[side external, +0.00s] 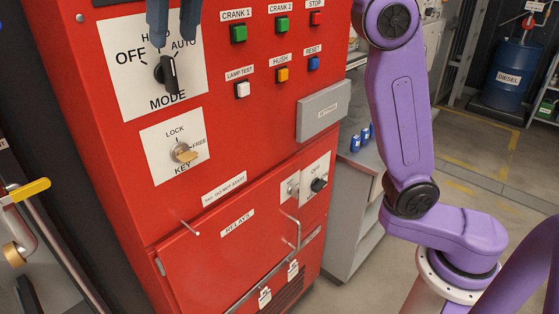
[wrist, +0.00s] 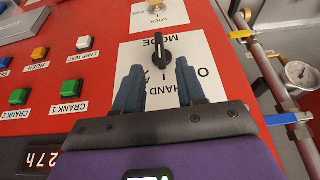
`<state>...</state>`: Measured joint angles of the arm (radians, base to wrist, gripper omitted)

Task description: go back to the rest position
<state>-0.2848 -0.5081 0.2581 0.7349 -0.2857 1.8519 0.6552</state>
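My gripper (side external: 172,42) is at the top of the side view, in front of the red panel's upper left. In the wrist view my gripper (wrist: 160,65) has its two blue-grey fingers apart, with nothing between them. The black mode knob (side external: 168,74) is on a white plate just below the fingertips. In the wrist view the mode knob (wrist: 161,49) is just beyond the fingertips, apart from them as far as I can tell. The fingers partly hide the HAND and AUTO labels.
The red cabinet (side external: 130,207) carries several coloured buttons and a key switch (side external: 184,153). A grey box (side external: 323,110) juts out at right. Pipes with a yellow lever (side external: 30,190) run at left. In the wrist view, pipes with a blue lever (wrist: 287,119) and a gauge (wrist: 300,73) are at right.

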